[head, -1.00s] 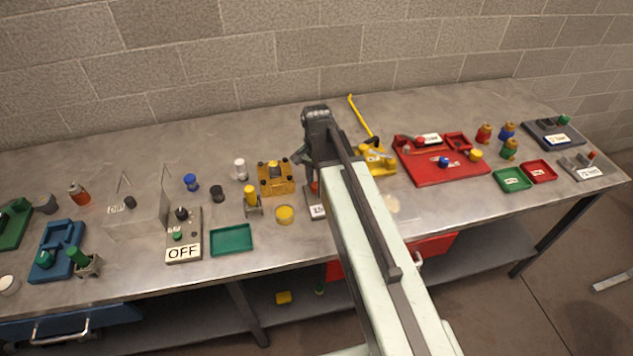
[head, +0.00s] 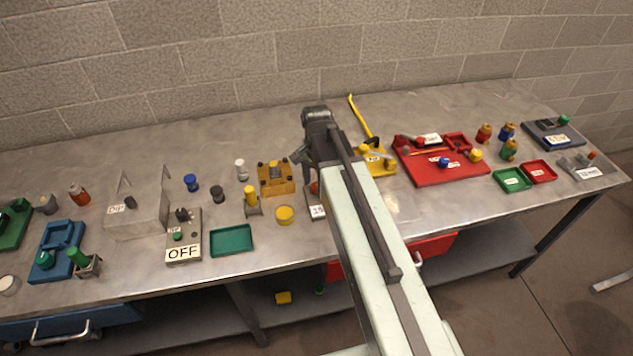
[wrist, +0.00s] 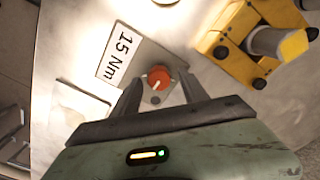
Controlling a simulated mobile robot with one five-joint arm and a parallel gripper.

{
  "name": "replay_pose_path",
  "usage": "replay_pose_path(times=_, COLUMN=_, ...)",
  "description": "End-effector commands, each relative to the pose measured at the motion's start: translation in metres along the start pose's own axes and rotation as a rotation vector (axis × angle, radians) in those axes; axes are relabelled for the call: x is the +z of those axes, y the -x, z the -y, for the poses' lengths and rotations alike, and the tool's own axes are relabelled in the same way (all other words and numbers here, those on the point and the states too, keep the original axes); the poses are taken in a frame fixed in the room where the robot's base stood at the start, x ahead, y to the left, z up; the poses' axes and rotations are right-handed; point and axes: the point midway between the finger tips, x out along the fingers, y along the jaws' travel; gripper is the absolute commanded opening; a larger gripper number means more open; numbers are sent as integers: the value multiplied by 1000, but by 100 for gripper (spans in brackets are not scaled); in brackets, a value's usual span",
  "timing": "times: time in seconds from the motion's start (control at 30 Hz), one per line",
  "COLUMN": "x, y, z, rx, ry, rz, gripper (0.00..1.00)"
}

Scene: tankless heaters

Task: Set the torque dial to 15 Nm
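The torque dial is a small grey plate with an orange-red knob (wrist: 158,78) that has a pale pointer line. Its label (wrist: 118,52) reads "15 Nm" in the wrist view. My gripper (wrist: 161,86) is open, its two fingers apart on either side of the knob, with a visible gap to each. I cannot tell how deep the fingertips reach.
A yellow fixture (head: 276,178) stands close to the dial on its left. A yellow lever unit (head: 376,160) and a red board (head: 443,165) stand on the right.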

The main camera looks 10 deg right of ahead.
Motion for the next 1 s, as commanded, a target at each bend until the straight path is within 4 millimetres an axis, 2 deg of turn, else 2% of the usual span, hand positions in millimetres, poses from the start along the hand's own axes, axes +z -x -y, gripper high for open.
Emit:
replay_pose_path(times=0.17, x=0, y=12, z=0, rx=0, ry=0, rz=1, gripper=52)
replay_pose_path(times=0.5, x=0, y=71, z=0, rx=0, ry=0, rz=0, gripper=52)
replay_pose_path(times=0.57, x=0, y=78, z=0, rx=0, ry=0, rz=0, gripper=52)
replay_pose_path(times=1.0, x=0, y=78, z=0, rx=0, ry=0, rz=0, gripper=52)
